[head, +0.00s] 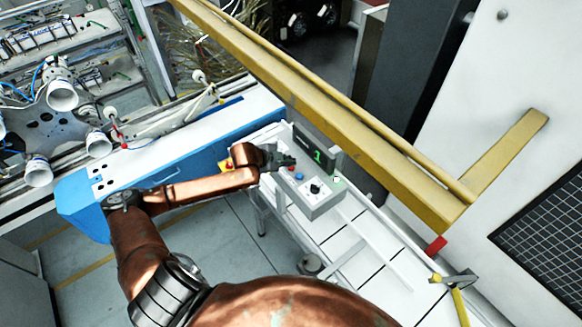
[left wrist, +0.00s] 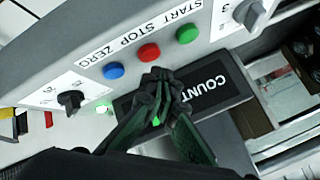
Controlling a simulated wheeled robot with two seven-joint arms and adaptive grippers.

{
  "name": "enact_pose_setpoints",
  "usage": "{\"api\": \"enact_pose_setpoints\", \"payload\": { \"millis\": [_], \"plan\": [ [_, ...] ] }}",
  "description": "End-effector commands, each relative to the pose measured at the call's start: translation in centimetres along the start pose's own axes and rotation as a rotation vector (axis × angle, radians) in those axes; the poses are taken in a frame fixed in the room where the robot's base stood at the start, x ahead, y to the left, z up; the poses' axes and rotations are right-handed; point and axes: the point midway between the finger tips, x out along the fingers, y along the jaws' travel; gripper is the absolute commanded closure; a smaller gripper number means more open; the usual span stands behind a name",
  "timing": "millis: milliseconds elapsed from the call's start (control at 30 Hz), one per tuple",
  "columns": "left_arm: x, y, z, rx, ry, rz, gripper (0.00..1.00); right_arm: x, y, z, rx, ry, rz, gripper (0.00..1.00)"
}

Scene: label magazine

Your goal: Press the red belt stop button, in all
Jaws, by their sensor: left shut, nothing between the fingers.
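The red stop button (left wrist: 149,53) sits on a grey control box (head: 323,206), between a green button (left wrist: 187,33) and a blue button (left wrist: 114,71). The label above it reads STOP. In the head view the red button (head: 291,168) shows small beside my left gripper (head: 293,161). My left gripper is shut and empty. In the left wrist view its fingertips (left wrist: 158,76) appear just below the red button, in front of the COUNT display (left wrist: 205,92). I cannot tell whether they touch the button. My right gripper is not in view.
A black knob (head: 315,188) and a green light (head: 337,179) are on the box. The display behind shows a green digit (head: 317,156). A yellow beam (head: 360,135) runs behind the box. A blue-sided conveyor (head: 150,170) lies to the left.

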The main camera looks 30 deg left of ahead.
Motion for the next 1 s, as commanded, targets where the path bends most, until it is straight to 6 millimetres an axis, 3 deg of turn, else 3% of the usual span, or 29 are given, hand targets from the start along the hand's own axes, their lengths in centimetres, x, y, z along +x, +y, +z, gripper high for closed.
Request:
{"api": "enact_pose_setpoints", "payload": {
  "millis": [1000],
  "plan": [
    [0.62, 0.47, 0.44, 0.000, 0.000, 0.000, 1.00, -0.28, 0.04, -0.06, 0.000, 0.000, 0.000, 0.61]
  ]
}}
